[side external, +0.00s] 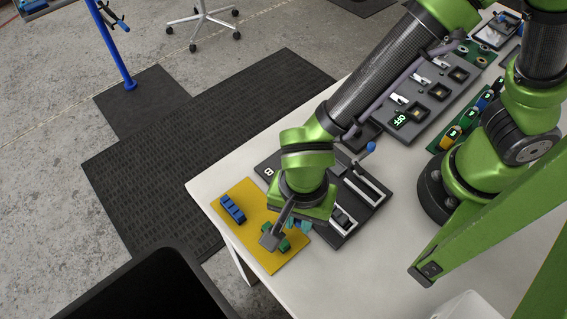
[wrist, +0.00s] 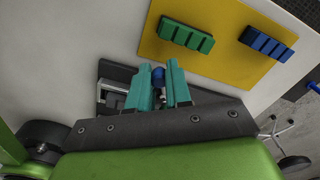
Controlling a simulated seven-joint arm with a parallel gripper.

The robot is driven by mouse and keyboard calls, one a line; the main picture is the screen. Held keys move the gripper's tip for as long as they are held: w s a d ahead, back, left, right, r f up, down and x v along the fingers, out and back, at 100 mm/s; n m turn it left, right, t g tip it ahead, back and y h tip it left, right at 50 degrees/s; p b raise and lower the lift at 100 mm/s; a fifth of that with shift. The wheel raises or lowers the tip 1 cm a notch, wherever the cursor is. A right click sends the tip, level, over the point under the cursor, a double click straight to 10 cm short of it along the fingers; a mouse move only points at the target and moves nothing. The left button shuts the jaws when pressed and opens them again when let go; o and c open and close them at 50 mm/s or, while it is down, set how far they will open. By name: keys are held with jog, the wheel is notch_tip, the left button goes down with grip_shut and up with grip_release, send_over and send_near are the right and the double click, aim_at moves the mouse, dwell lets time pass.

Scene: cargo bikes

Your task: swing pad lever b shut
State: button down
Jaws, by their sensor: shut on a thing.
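My gripper (wrist: 160,72) has its teal fingers closed on either side of a blue lever knob (wrist: 158,77) in the wrist view. A metal stem shows just below the knob. In the side view my gripper (side external: 300,224) is over the near end of a dark lever fixture (side external: 342,236), and the held knob is hidden there. A light mark that looks like a B (side external: 268,171) is on the fixture's left part. A second lever with a blue knob (side external: 371,147) stands up at the fixture's far end. The held lever's angle is hard to tell.
A yellow board (side external: 238,237) beside the fixture carries a blue ribbed block (side external: 232,208) and a green ribbed block (side external: 274,241), close to my gripper. A dark switch panel (side external: 432,90) with a lit OFF display lies further back.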

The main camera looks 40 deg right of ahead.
jog(key=shift+s+d, duration=0.3)
jog(key=shift+s, duration=0.1)
jog(key=shift+s+d, duration=0.45)
jog(key=shift+d, duration=0.2)
jog(key=c, duration=1.8)
grip_release()
jog(key=shift+s+d, duration=0.1)
jog(key=shift+d, duration=0.5)
jog(key=o, duration=0.6)
jog(key=shift+o, duration=0.2)
notch_tip(320, 180, up, 8)
jog(key=shift+a+f, duration=0.25)
